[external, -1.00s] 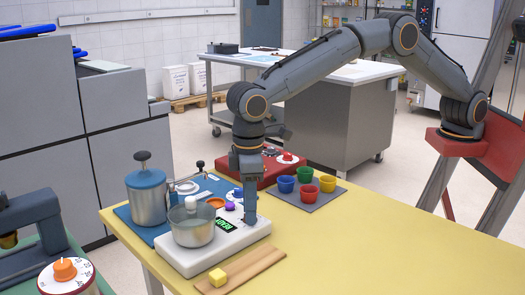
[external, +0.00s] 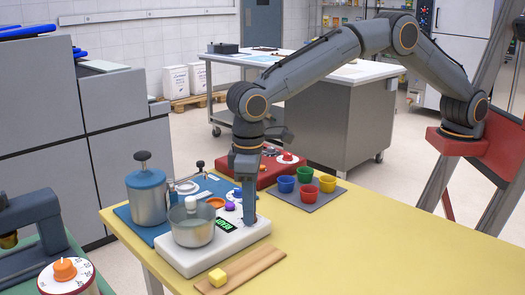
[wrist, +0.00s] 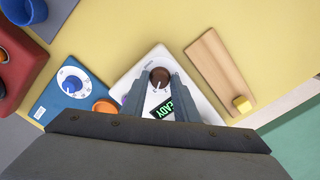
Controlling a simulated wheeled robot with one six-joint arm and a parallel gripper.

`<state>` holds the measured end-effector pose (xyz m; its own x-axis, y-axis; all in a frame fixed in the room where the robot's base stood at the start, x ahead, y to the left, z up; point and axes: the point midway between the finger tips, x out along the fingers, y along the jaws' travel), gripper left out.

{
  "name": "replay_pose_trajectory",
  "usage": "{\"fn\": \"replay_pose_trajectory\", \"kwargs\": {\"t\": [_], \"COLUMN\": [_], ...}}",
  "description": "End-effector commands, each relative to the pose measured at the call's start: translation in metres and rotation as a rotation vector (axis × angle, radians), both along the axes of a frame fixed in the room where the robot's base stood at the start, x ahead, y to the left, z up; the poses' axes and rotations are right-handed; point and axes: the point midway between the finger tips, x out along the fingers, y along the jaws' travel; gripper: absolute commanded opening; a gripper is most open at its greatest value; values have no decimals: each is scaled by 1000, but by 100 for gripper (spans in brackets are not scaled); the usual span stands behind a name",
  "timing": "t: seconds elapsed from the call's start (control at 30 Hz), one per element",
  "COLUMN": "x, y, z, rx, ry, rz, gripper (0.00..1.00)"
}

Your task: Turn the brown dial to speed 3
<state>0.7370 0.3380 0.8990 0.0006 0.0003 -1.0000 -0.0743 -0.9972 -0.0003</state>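The brown dial (wrist: 160,77) sits on the white machine (wrist: 136,73). Its white pointer mark shows, but I cannot read the speed marks around it. In the wrist view, my gripper (wrist: 160,80) has one finger on each side of the dial, with a narrow gap seeming to show beside it. My gripper is open and points down. In the external view, my gripper (external: 249,218) is low over the right part of the white machine (external: 190,262) and hides the dial. The machine's green display (wrist: 163,109) reads "READY", partly covered by a finger.
A steel pot (external: 192,229) stands on the machine's left part. A wooden board (external: 245,268) with a yellow cube (external: 217,277) lies in front. A blue dial (wrist: 72,83) on a blue panel is nearby. Coloured cups stand behind. The yellow table (external: 370,245) is clear at right.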

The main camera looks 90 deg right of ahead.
Motion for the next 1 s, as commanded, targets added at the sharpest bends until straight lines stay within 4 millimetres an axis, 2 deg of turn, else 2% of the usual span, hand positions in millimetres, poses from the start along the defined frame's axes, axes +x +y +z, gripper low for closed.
{"fn": "replay_pose_trajectory", "kwargs": {"t": [0.03,0.1,0.37,0.47,0.8,1.0], "x": [1,0,0,1,1,0], "y": [0,0,0,0,0,0], "z": [1,1,1,6,58,76], "rx": [1,1,0,1,2,1], "ry": [-2,-2,0,-2,-3,-1], "rz": [0,0,1,1,1,1], "gripper": [37,45,45,45,45,45]}}
